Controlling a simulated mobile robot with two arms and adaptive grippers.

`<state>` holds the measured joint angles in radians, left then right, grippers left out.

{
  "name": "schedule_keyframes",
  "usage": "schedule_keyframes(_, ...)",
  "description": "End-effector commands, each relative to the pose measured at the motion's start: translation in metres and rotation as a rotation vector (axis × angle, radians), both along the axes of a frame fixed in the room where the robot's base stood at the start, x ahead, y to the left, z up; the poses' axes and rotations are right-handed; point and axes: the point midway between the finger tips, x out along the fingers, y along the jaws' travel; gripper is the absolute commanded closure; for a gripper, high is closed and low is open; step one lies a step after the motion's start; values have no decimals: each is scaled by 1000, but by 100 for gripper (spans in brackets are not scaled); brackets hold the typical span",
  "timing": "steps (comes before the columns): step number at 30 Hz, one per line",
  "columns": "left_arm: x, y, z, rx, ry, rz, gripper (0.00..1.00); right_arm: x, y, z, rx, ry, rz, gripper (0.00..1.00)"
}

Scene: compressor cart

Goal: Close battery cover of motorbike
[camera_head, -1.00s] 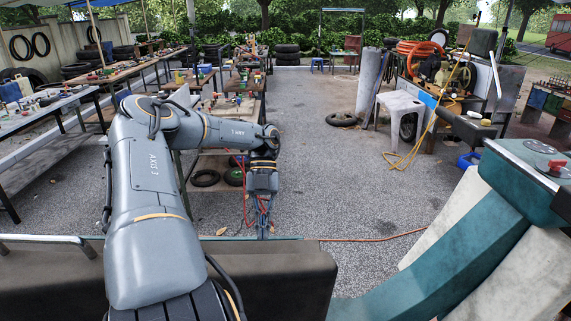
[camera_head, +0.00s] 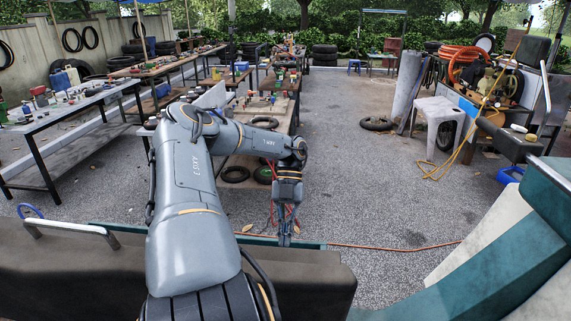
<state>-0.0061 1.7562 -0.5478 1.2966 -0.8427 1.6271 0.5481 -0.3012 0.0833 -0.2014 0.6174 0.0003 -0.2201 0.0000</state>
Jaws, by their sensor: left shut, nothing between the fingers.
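My left gripper (camera_head: 285,236) hangs pointing down at the centre, just behind the dark seat-like padding, with its narrow fingers together and nothing seen between them. A teal and off-white body (camera_head: 500,265), perhaps part of the motorbike, fills the lower right, well to the right of the gripper. I cannot make out a battery cover for certain. My right gripper is not in view.
Work tables (camera_head: 75,122) with tools stand along the left. A white stool (camera_head: 438,112), an orange hose and a compressor (camera_head: 503,85) stand at the back right. An orange cable crosses the ground. The gravel in the middle (camera_head: 345,165) is mostly free.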

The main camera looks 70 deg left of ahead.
Motion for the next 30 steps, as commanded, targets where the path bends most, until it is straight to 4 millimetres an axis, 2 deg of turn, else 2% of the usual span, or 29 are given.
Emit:
schedule_keyframes(4, 4, 5, 7, 0, -2, 0, 100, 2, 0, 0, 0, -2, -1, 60)
schedule_keyframes(8, 10, 16, 25, -1, -5, 4, 100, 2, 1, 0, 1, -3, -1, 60)
schedule_keyframes(16, 17, 31, 48, -4, -2, 3, 100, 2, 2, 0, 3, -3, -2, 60)
schedule_keyframes(30, 24, 46, 70, 2, 5, 2, 100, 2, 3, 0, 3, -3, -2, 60)
